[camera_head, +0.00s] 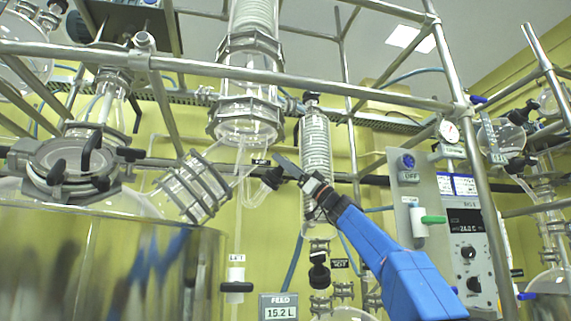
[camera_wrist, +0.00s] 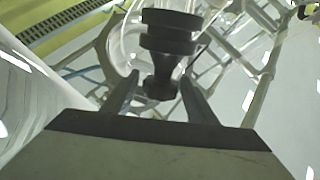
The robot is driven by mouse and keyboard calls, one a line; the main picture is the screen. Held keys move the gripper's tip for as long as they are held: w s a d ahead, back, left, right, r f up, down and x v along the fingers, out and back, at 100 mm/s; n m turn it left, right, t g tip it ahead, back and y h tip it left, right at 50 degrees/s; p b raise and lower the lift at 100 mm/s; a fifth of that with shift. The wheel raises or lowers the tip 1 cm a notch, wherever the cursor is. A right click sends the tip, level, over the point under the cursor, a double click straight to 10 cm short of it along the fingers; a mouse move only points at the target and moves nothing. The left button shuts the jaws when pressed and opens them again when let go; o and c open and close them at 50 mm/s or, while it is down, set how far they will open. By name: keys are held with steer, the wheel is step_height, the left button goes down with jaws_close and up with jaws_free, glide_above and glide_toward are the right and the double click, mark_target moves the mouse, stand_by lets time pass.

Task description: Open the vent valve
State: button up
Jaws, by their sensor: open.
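A black knob (camera_head: 272,178) sits on a short glass side arm below the central glass column, beside a small dark label (camera_head: 261,162) too small to read. I take it for the vent valve, but cannot confirm this. In the wrist view a black stepped knob (camera_wrist: 169,45) stands in front of my gripper, its narrow lower part between the fingers. My gripper (camera_wrist: 160,78) is open, one finger on each side of the knob, with no clear contact. In the head view my gripper (camera_head: 284,166) reaches up from the lower right to the knob. The far finger is mostly hidden there.
A vertical glass condenser (camera_head: 316,145) stands just right of the knob. A tilted glass piece (camera_head: 194,187) is close on the left. Metal rails (camera_head: 230,75) cross above.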

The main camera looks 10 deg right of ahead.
steer(key=m+t+h, duration=0.3)
steer(key=m+t, duration=0.1)
steer(key=m+t+h, duration=0.3)
steer(key=m+t, duration=0.1)
steer(key=shift+s+a+t, duration=0.15)
steer(key=shift+s+t, duration=0.05)
steer(key=shift+t, duration=0.2)
steer(key=shift+w+m+t+h, duration=0.15)
steer(key=shift+m+t+h, duration=1.05)
steer(key=shift+m+h, duration=0.3)
steer(key=c, duration=0.9)
steer(key=shift+o, duration=0.2)
steer(key=shift+w+d+n+g+y, duration=0.1)
steer(key=shift+d+n+g+y, duration=0.1)
steer(key=shift+n+g+y, duration=1.45)
steer(key=n+g+y, duration=0.4)
steer(key=n+g, duration=0.1)
steer(key=shift+n+g+y, duration=0.35)
steer(key=shift+a+n+g+y, duration=0.1)
steer(key=shift+n+g+y, duration=0.5)
steer(key=shift+n+g, duration=0.75)
